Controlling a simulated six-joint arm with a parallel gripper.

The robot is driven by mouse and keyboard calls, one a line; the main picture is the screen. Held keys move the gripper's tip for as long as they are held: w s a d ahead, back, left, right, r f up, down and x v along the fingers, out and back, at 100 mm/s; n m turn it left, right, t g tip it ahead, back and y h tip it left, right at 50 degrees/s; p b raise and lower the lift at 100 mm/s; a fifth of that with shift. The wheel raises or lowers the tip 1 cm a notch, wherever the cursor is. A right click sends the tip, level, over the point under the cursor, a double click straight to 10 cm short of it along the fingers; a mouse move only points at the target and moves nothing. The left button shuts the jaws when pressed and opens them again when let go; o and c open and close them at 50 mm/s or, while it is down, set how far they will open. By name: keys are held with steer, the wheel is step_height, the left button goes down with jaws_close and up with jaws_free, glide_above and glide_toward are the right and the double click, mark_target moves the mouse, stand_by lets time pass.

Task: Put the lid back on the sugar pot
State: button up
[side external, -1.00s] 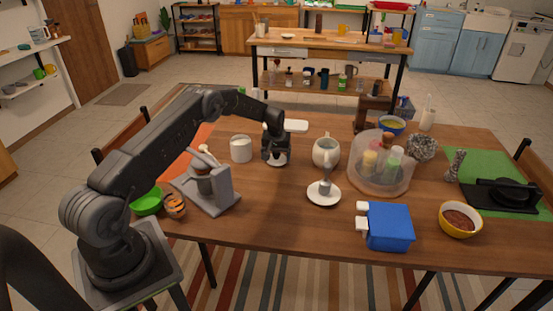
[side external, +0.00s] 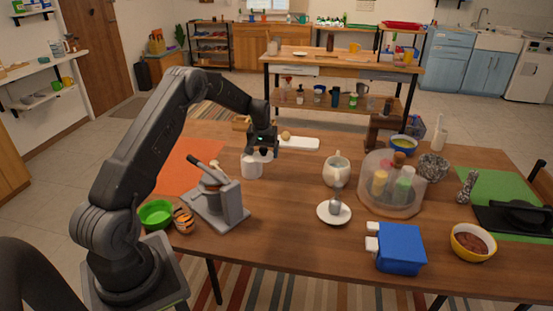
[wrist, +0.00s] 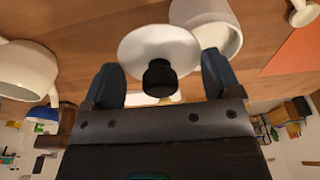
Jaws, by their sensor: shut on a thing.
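The sugar pot (side external: 252,167) is a white, open cylinder standing on the wooden table. It also shows at the top of the wrist view (wrist: 218,36), with its open mouth visible. The lid (wrist: 148,42) is a white disc with a black knob (wrist: 160,78). My gripper (side external: 262,150) is shut on the lid by its knob, and the wrist view shows the knob between my fingers (wrist: 160,80). In the side view my gripper is just above the pot's upper right. In the wrist view the lid overlaps the pot's left edge. Contact cannot be told.
A grey stand-like device (side external: 222,205) is left of the pot, towards the front. A white jug (side external: 337,170) and a saucer (side external: 322,211) stand to the right. A white board (side external: 299,144) lies behind. Bare table lies between pot and jug.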

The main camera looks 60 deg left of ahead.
mark_target(255, 154)
steer(key=shift+s+a+r, duration=0.45)
steer(key=shift+s, duration=0.15)
steer(key=shift+s+a+r, duration=0.4)
steer(key=shift+s, duration=0.15)
steer(key=shift+s+a+r, duration=0.1)
steer(key=shift+a+r, duration=0.05)
steer(key=shift+r, duration=0.05)
steer(key=a+r+m+h, duration=0.1)
steer(key=a+r+m, duration=0.3)
steer(key=m, duration=0.5)
step_height(255, 154, down, 6)
steer(key=shift+d+f+t, duration=0.25)
steer(key=shift+d+t, duration=0.05)
steer(key=shift+d, duration=0.1)
steer(key=shift+f, duration=0.55)
stand_by(0.8)
steer(key=o, duration=0.7)
steer(key=shift+o, duration=0.2)
